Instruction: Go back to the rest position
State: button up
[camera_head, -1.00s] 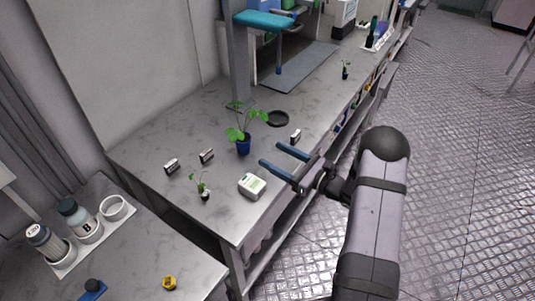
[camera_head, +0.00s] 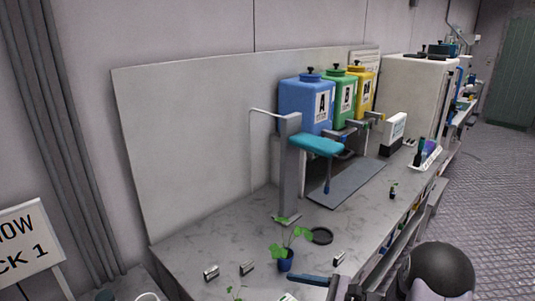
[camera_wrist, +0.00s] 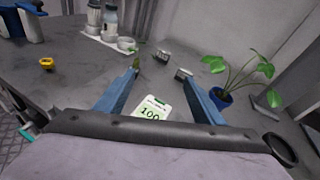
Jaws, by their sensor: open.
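My gripper (camera_wrist: 165,85) is open and empty in the wrist view, its two blue fingers spread apart above the bench. A white scale (camera_wrist: 152,107) with a green display reading about 100 lies between and below the fingers. In the head view only one blue finger (camera_head: 308,279) and part of my arm show at the bottom edge. A plant in a blue pot (camera_head: 286,262) stands on the bench beside the gripper.
Small clips (camera_head: 211,273) and a black ring dish (camera_head: 320,236) lie on the bench. A grey post with a teal arm (camera_head: 317,145) stands behind the plant. Blue, green and yellow tanks (camera_head: 303,104) stand farther back.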

jog(key=s+a+r+n+g+h+p, duration=0.25)
jog(key=s+r+n+g, duration=0.2)
jog(key=s, duration=0.35)
jog(key=s+a+r+n+g+h+p, duration=0.1)
jog(key=s+r+n+g+h+p, duration=0.25)
jog(key=s+n, duration=0.4)
jog(key=s+d+r+n+t+h+p, duration=0.1)
jog(key=s+d+r+n+h+p, duration=0.5)
jog(key=d+n, duration=0.3)
jog(key=shift+s+d+n+h+p, duration=0.3)
jog(key=shift+s+d+h+p, duration=0.35)
jog(key=shift+d+h+p, duration=0.25)
